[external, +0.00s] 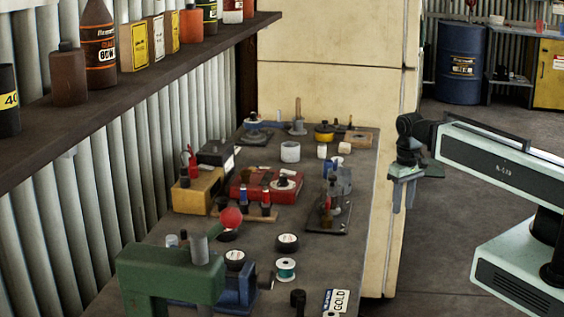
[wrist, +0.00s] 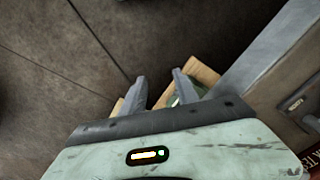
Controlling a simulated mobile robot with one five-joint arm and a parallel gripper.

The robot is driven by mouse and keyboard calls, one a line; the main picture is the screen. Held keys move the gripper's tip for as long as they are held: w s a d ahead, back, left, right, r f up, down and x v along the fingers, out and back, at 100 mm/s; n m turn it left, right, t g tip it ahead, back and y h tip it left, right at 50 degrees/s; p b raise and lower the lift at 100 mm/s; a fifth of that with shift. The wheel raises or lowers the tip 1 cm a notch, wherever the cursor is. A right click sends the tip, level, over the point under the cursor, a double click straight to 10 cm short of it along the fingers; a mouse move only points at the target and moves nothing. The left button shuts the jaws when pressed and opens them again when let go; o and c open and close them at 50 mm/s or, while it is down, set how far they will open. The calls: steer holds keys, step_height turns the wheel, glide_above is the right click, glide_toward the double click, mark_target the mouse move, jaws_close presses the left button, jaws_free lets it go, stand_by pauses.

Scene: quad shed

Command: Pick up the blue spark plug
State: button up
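A small upright piece with a blue middle (external: 242,199), which looks like the blue spark plug, stands on a wooden strip (external: 228,214) on the workbench in the external view. My gripper (external: 404,200) hangs fingers down beyond the bench's right edge, well apart from both pieces. In the wrist view my gripper (wrist: 158,80) is open, its two fingers apart. The blue piece cannot be made out in the wrist view.
The workbench (external: 190,275) is crowded: a red box (external: 240,178), a yellow box (external: 192,196), a green press (external: 165,275) and several spools. A shelf (external: 140,85) with bottles overhangs the left side. A cream cabinet (external: 330,85) stands behind. The floor (external: 450,220) at right looks clear.

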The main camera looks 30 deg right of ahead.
steer(key=shift+c, duration=1.2)
